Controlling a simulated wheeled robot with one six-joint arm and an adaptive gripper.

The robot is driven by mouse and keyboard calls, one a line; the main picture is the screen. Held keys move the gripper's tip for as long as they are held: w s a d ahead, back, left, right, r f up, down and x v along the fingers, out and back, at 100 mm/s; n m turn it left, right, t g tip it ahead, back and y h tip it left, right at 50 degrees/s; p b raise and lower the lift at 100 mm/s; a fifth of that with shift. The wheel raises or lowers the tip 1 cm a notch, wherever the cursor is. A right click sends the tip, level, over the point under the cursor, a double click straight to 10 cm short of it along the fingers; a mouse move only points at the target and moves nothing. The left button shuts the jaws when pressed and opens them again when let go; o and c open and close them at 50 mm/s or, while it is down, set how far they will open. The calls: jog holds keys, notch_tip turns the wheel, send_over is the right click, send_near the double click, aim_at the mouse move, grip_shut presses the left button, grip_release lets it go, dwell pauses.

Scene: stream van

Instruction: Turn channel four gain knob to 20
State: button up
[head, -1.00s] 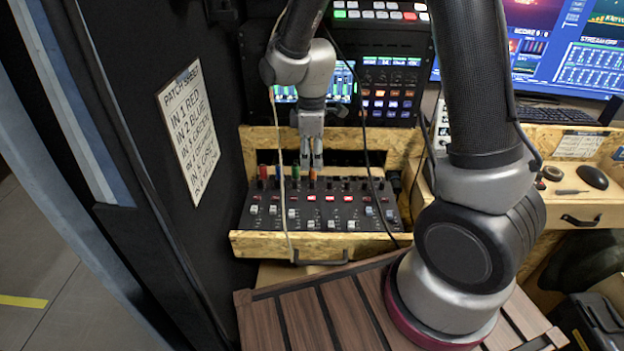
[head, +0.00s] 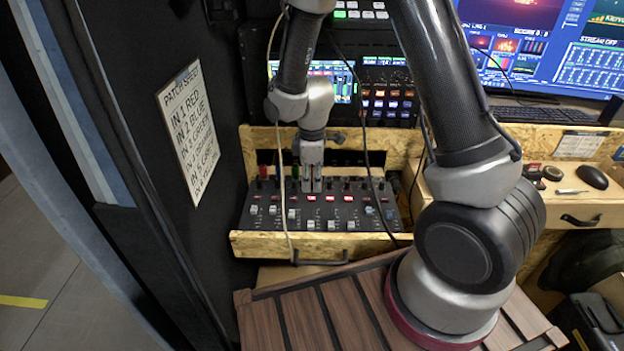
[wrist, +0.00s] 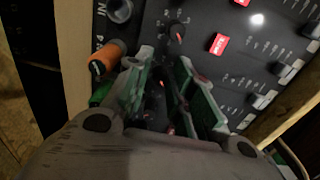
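The black mixer (head: 340,212) lies in a wooden tray, with rows of knobs, lit red buttons and faders. My gripper (head: 312,188) points down over the knob row near the middle of the mixer. In the wrist view, my gripper (wrist: 170,68) shows two fingers with green inner sides, apart, with a gap between them. An orange plug (wrist: 108,57) sits beside the left finger, near panel lettering that includes a 4. A dark shape lies in the gap; whether it is the channel four gain knob, or touched, I cannot tell. Another knob (wrist: 177,33) with a printed scale stands beyond the fingertips.
A cable (head: 281,150) hangs in front of the mixer's left part and a black cable (head: 366,150) crosses its right part. Red, blue and green plugs stand left of my gripper. A patch sheet (head: 189,130) hangs on the left wall. The tray's front edge (head: 315,246) is wooden.

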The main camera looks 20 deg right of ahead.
grip_shut()
jog(key=shift+m, duration=0.4)
jog(key=m, duration=1.6)
jog(key=shift+m, duration=0.4)
